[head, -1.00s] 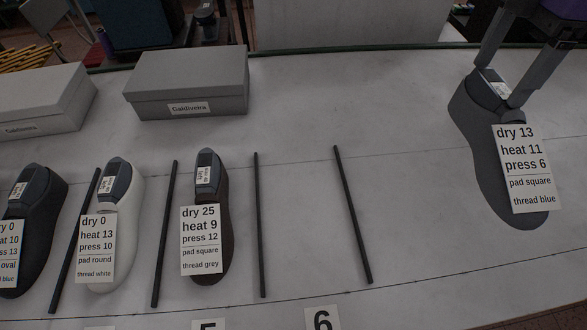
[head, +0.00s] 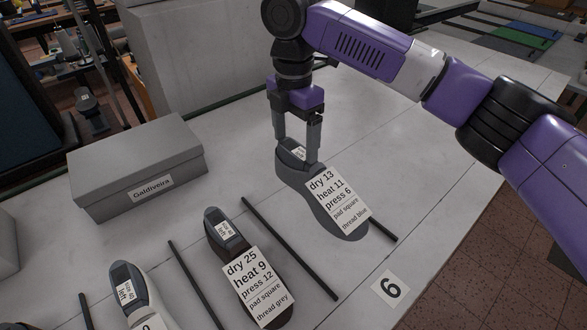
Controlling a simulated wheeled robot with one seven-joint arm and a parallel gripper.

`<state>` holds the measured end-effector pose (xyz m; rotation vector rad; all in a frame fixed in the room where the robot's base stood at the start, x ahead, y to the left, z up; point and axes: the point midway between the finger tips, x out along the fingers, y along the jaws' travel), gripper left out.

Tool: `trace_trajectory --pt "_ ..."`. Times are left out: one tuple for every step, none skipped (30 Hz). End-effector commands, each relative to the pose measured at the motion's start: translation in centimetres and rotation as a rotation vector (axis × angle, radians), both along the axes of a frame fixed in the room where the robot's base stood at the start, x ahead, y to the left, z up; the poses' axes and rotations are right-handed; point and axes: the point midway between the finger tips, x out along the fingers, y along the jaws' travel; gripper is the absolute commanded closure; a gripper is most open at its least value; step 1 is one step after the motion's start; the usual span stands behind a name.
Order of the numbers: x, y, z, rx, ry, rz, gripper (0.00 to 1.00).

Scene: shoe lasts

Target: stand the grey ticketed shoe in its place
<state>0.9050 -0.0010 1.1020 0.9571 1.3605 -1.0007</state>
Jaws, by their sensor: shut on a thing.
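My gripper (head: 298,146) is shut on the grey ticketed shoe (head: 296,180) at its raised ankle end. The shoe's toe points toward the front right. Its white ticket (head: 338,201) reads dry 13, heat 11, press 6, pad square, thread blue. The shoe appears over the space behind the card numbered 6 (head: 391,289). A black bar (head: 290,248) runs clear to its left. Another black bar (head: 383,231) is mostly hidden by the shoe, with only its front end showing. I cannot tell whether the sole touches the table.
A dark brown shoe (head: 219,252) with its own ticket stands left of the left bar. A white shoe (head: 139,308) stands further left, past another bar (head: 194,283). A grey box (head: 137,186) labelled Galdiveira sits behind them. The table (head: 450,150) is bare to the right.

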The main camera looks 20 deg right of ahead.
Motion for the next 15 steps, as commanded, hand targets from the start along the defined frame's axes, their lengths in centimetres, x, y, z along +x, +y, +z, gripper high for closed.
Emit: trace_trajectory --pt "0.0 0.0 -0.8 0.0 0.001 0.001 0.9" --pt "0.0 0.0 -1.4 0.0 0.001 0.001 0.9" --pt "0.0 0.0 -2.2 0.0 0.0 0.001 0.9" --pt "0.0 0.0 -2.6 0.0 0.0 0.001 0.9" --pt "0.0 0.0 -3.0 -0.001 0.0 0.001 0.9" --pt "0.0 0.0 -3.5 -0.001 -0.001 0.001 0.9" --pt "0.0 0.0 -3.7 -0.001 -0.001 0.001 0.9" --pt "0.0 0.0 -4.0 -0.001 -0.001 0.001 0.9" --pt "0.0 0.0 -4.2 0.0 -0.002 0.001 0.9" --pt "0.0 0.0 -4.4 0.0 -0.002 0.001 0.9" --pt "0.0 0.0 -4.5 0.0 -0.002 0.001 0.9" --pt "0.0 0.0 -4.6 0.0 -0.002 0.001 0.9" --pt "0.0 0.0 -4.8 -0.001 -0.001 0.001 0.9" --pt "0.0 0.0 -5.0 0.0 -0.001 0.001 0.9" --pt "0.0 0.0 -5.4 0.0 0.0 0.001 0.9"
